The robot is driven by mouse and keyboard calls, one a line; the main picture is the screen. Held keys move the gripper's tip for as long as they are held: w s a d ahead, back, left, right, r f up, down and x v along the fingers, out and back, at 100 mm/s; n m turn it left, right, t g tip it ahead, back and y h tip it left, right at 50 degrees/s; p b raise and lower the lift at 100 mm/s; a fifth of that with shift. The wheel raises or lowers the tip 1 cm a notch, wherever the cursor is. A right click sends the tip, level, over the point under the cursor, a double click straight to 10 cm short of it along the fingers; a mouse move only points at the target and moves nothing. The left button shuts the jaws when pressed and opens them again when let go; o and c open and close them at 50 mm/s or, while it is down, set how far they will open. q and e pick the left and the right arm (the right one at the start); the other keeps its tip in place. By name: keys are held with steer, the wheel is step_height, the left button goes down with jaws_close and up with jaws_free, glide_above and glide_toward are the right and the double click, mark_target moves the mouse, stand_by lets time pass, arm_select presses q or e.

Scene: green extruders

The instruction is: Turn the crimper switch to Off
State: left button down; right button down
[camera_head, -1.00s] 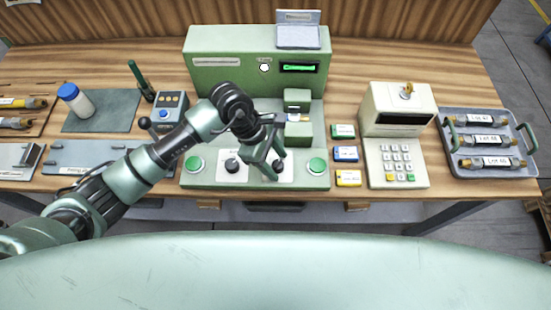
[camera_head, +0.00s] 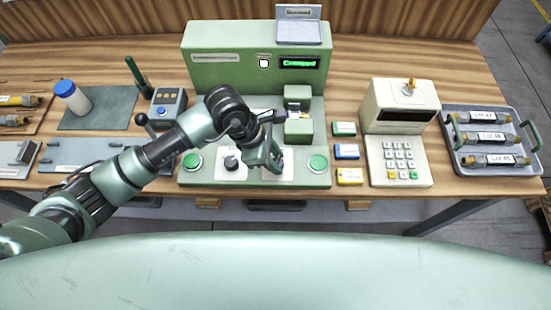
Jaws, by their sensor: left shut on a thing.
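The green crimper (camera_head: 225,75) stands at the back middle of the table, its lit green display (camera_head: 299,63) showing a short word that looks like "Crimped". Its front panel has a green button at each end, a black knob (camera_head: 231,163) left of middle, and a second control right of it. My left gripper (camera_head: 274,164) is over that second control, with its fingers shut low at the panel. The control, apparently the switch, is mostly hidden by the fingers, so its setting cannot be read. My right gripper is not in view.
Close right of the crimper lie small green, blue and yellow boxes (camera_head: 346,152). Beyond are a cream keypad device (camera_head: 401,125) and a grey tray (camera_head: 452,130) with labelled cylinders. Left are a white bottle (camera_head: 74,98) with blue cap and a small control box (camera_head: 169,106).

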arm_select(q)
steer(key=n+b, duration=0.1)
steer(key=n, duration=0.1)
steer(key=n+t+b, duration=0.1)
steer(key=n, duration=0.1)
steer(key=shift+s+d+f+n+t+y, duration=0.1)
steer(key=shift+s+f+n+t+y, duration=0.1)
steer(key=shift+n+t+y, duration=0.1)
steer(key=n+t+b, duration=0.1)
steer(key=n+b, duration=0.1)
steer(key=n, duration=0.2)
steer(key=shift+r+y, duration=0.15)
steer(key=shift+y, duration=0.25)
steer(key=shift+n, duration=0.3)
steer(key=c, duration=1.1)
jaws_free()
steer(key=shift+o, duration=0.2)
steer(key=shift+r, duration=0.1)
steer(key=b+v, duration=0.1)
steer(key=v, duration=0.6)
steer(key=shift+s+r, duration=0.3)
steer(key=shift+r, duration=0.05)
